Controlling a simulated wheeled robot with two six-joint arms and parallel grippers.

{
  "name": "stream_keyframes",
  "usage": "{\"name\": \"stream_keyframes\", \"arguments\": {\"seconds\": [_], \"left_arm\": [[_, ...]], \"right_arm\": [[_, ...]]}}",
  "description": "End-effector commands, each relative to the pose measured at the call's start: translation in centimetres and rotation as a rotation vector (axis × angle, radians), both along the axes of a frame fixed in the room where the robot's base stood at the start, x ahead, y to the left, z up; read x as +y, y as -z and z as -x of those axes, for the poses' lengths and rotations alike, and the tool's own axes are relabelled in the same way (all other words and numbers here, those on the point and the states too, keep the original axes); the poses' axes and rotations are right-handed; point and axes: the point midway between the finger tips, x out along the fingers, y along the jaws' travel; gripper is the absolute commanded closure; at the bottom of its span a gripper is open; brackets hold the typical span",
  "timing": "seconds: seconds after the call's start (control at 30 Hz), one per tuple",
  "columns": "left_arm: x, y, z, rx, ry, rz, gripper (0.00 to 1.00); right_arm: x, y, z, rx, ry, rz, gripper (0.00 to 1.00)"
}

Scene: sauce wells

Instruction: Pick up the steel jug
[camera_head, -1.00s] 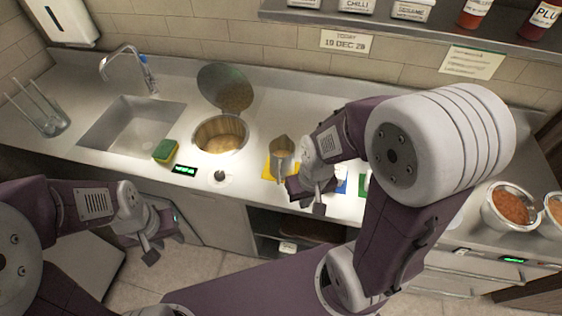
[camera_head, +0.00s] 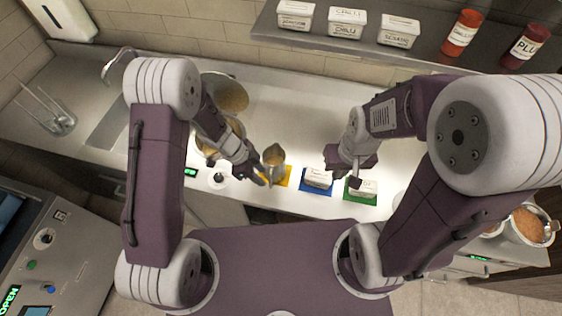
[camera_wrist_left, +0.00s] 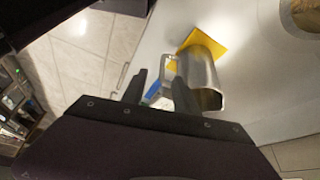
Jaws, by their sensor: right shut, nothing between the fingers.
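The steel jug (camera_head: 273,157) stands on a yellow mat (camera_head: 287,178) on the counter, left of the blue mat. It also shows in the left wrist view (camera_wrist_left: 203,77), with its handle (camera_wrist_left: 169,66) turned toward my fingers. My left gripper (camera_head: 259,179) is at the jug's near side. In the left wrist view its two fingers (camera_wrist_left: 157,80) are apart, with the handle just beyond the tips, nearer the right finger. I cannot tell whether they touch. My right gripper (camera_head: 346,182) is shut and empty, above the counter by the green mat.
A round well (camera_head: 214,152) lies behind my left forearm. A shelf (camera_head: 350,47) with tubs and bottles runs above the back. The counter behind the jug is clear.

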Motion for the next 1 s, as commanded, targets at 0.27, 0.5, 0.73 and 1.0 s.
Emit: {"name": "stream_keyframes", "arguments": {"seconds": [0.27, 0.5, 0.73, 1.0], "left_arm": [[-1.3, 3.5, 0.1, -0.002, -0.001, -0.001, 0.64], [-2.0, 5.3, 0.1, -0.001, -0.001, -0.003, 0.64], [-3.4, 8.3, 0.1, -0.003, -0.001, -0.003, 0.64], [-3.4, 8.4, 0.0, -0.005, -0.002, -0.002, 0.75]], "right_arm": [[0.0, 1.2, 0.0, 0.0, 0.0, 0.0, 1.0], [0.0, 1.4, 0.0, 0.0, 0.0, 0.0, 1.0], [0.0, 1.8, 0.0, 0.0, 0.0, 0.0, 1.0], [0.0, 1.7, 0.0, 0.0, 0.0, 0.0, 1.0]]}}
